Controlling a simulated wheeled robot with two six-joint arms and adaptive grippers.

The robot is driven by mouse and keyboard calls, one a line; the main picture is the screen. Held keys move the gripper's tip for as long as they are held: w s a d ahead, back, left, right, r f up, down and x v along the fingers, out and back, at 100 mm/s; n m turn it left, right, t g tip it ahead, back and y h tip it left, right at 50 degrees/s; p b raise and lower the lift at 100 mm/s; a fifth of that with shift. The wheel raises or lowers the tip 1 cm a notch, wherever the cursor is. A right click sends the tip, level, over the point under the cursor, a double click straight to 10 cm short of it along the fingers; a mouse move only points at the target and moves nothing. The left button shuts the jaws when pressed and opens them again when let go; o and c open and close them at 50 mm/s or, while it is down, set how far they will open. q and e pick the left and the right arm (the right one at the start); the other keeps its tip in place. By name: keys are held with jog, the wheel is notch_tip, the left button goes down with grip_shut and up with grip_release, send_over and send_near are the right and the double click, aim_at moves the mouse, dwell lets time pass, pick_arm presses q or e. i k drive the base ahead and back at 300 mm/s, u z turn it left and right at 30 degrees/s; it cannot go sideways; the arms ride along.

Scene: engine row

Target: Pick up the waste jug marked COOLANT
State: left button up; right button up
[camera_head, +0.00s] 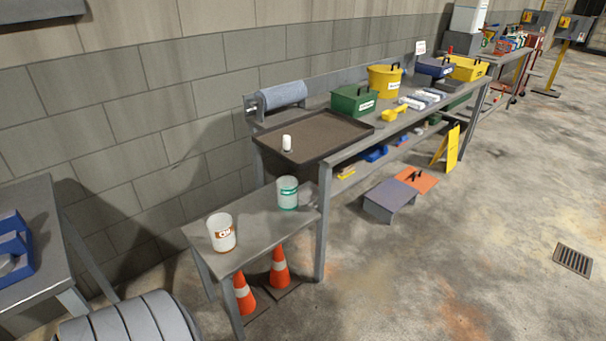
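Two jugs stand upright on a low grey side table (250,219). The nearer one is a white jug (222,232) with an orange-brown label that seems to read OIL. The farther one is a pale jug (288,193) with teal-green bands; its lettering is too small to read. No label reading COOLANT can be made out. Neither of my grippers is in view.
A dark tray (314,136) with a small white bottle (287,143) sits on the bench behind. Two orange cones (279,267) stand under the low table. A grey ribbed round thing (125,320) is at bottom left.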

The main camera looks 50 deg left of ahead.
aim_at(287, 186)
jog(key=z, duration=0.1)
jog(key=i, duration=2.25)
jog(key=u, duration=1.4)
jog(key=i, duration=0.75)
jog(key=u, duration=0.9)
